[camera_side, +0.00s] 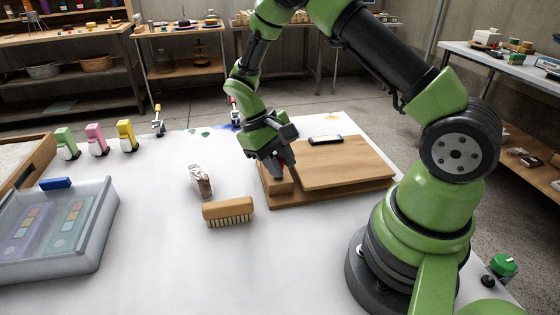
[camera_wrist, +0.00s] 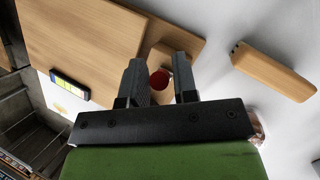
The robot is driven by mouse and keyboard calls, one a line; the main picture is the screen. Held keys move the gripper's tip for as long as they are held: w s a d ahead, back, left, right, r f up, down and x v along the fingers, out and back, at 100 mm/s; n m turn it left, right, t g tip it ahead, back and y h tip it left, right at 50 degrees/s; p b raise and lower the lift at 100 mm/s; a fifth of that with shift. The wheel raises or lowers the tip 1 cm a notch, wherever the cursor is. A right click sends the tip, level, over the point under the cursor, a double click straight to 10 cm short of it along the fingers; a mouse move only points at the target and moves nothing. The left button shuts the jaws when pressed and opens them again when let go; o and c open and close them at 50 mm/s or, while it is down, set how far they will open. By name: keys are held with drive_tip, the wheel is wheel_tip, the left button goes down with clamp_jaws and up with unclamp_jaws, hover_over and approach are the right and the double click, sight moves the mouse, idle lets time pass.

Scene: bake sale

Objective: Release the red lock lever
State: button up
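The red lock lever shows as a round red end (camera_wrist: 158,80) in the wrist view, on a wooden block (camera_wrist: 175,55) at the edge of a wooden box (camera_wrist: 95,35). In the side view a bit of the red lever (camera_side: 282,161) shows beside my gripper (camera_side: 280,162). My gripper in the wrist view (camera_wrist: 158,82) has its two dark fingers apart, with the red end between them. I cannot tell if either finger touches it. The box in the side view (camera_side: 340,165) has a flat lid and lies on the white table.
A wooden brush (camera_side: 228,210) and a clear bag (camera_side: 200,180) lie left of the box. A translucent bin (camera_side: 60,235) and coloured clips (camera_side: 97,140) are farther left. The table's front middle is clear.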

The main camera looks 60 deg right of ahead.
clamp_jaws()
drive_tip(key=shift+d, duration=0.1)
drive_tip(key=shift+w+d+r+n+g+y, duration=0.1)
drive_tip(key=shift+w+d+n+g+y, duration=0.25)
drive_tip(key=shift+g+y, duration=0.45)
drive_tip(key=shift+w+d+r+n+g+y, duration=0.15)
drive_tip(key=shift+w+d+g+y, duration=0.25)
drive_tip(key=shift+g+y, duration=0.35)
drive_tip(key=shift+f, duration=0.1)
drive_tip(key=shift+o, duration=1.8)
unclamp_jaws()
drive_tip(key=shift+a, duration=0.1)
drive_tip(key=shift+w, duration=0.1)
